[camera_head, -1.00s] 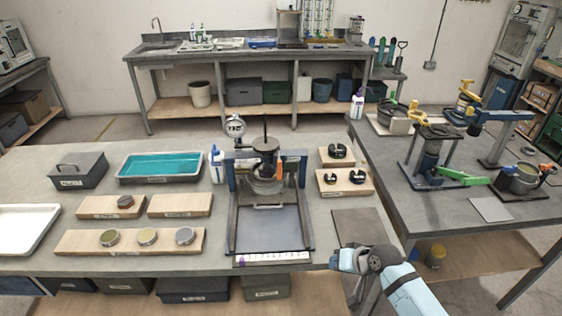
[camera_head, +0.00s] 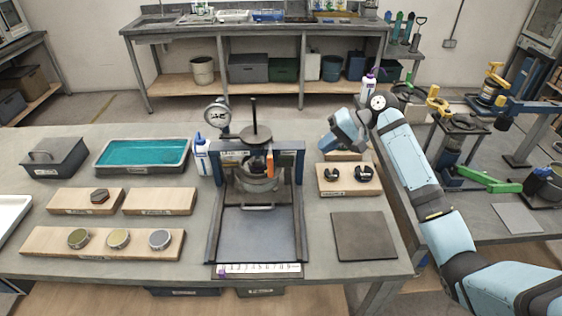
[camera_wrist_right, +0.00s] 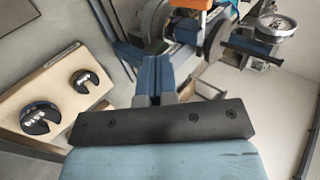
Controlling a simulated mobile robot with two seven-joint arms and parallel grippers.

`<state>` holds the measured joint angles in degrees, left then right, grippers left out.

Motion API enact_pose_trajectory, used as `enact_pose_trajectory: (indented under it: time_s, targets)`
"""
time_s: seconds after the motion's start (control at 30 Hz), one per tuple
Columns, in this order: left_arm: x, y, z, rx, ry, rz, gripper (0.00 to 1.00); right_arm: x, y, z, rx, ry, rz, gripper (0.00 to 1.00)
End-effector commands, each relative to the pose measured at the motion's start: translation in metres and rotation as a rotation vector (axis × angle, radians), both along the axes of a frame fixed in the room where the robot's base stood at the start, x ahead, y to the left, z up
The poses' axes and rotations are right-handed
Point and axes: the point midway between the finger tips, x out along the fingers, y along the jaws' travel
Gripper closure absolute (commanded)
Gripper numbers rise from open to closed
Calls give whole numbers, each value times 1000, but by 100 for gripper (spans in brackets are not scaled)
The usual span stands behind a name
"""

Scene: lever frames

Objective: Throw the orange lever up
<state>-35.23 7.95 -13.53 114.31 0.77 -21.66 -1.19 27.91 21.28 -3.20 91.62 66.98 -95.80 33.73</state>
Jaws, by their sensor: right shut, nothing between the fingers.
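The orange lever (camera_head: 270,164) stands out on the blue-framed press (camera_head: 215,215) in the middle of the bench, beside the clear cup under its crossbar. In the right wrist view an orange part (camera_wrist_right: 190,3) shows at the top edge, cut off by the frame. My right gripper (camera_head: 327,145) is above the right side of the bench, to the right of the press and apart from the lever. Its fingers (camera_wrist_right: 157,70) are together with nothing between them and point toward the press. My left gripper is not in view.
A wooden block with black slotted weights (camera_head: 347,191) lies below and beside my right gripper. A round dial gauge (camera_head: 217,115) and a white bottle (camera_head: 202,155) stand left of the press. A dark flat mat (camera_head: 364,237) lies clear at the front right.

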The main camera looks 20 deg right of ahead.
Motion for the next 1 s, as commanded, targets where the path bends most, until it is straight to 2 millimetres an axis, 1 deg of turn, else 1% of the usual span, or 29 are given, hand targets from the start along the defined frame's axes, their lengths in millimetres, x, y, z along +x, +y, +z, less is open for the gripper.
enact_pose_trajectory:
  time_s: [0.3,0.47,0.57,0.9,0.93,1.0]
  targets:
    - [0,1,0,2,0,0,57,0,1,-1,0,-1,-1,100]
    - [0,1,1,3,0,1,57,3,11,-10,3,0,-1,100]
    - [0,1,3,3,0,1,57,6,23,-21,3,2,0,100]
    - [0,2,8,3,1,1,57,21,74,-70,2,2,-1,100]
    - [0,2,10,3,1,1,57,23,80,-67,3,-1,-1,100]
    - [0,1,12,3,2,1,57,26,90,-66,2,-2,0,100]
